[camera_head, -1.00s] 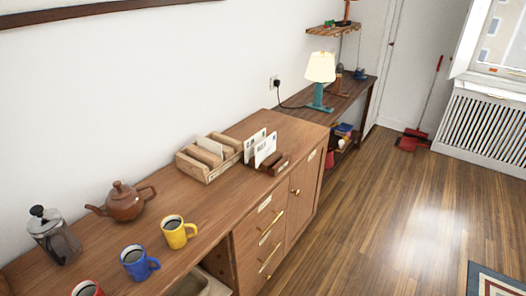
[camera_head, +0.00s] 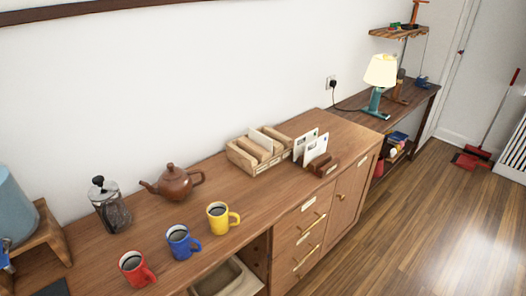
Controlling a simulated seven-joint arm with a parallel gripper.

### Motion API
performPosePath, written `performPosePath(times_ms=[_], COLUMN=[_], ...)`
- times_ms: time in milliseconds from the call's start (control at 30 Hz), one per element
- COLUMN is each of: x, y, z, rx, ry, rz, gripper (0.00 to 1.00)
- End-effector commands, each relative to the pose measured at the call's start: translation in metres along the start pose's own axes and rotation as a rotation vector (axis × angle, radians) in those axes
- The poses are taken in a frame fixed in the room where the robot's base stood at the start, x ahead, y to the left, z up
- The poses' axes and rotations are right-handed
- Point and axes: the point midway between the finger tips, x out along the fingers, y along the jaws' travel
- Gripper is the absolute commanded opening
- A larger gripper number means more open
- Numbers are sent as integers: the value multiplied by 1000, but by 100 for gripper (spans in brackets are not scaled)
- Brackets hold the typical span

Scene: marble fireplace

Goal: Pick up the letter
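Two white letters stand upright in a small dark wooden holder (camera_head: 323,164) on the cabinet top. The front letter (camera_head: 316,148) leans in the holder, and the rear letter (camera_head: 299,146) stands just behind it to the left. Beside them is a light wooden sorter box (camera_head: 256,158) with compartments; a white paper piece (camera_head: 261,141) sticks up from it. My gripper is not in view.
A brown teapot (camera_head: 174,184), a French press (camera_head: 109,205) and yellow (camera_head: 219,217), blue (camera_head: 181,241) and red (camera_head: 135,268) mugs stand left on the counter. A lit lamp (camera_head: 379,82) stands on the farther table. The cabinet top right of the holder is clear.

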Motion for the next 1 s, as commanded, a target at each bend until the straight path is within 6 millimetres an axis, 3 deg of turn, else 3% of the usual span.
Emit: performPosePath(times_ms=[467,1000], x=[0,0], y=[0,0], z=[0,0], rx=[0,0], ry=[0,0], rz=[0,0], gripper=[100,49])
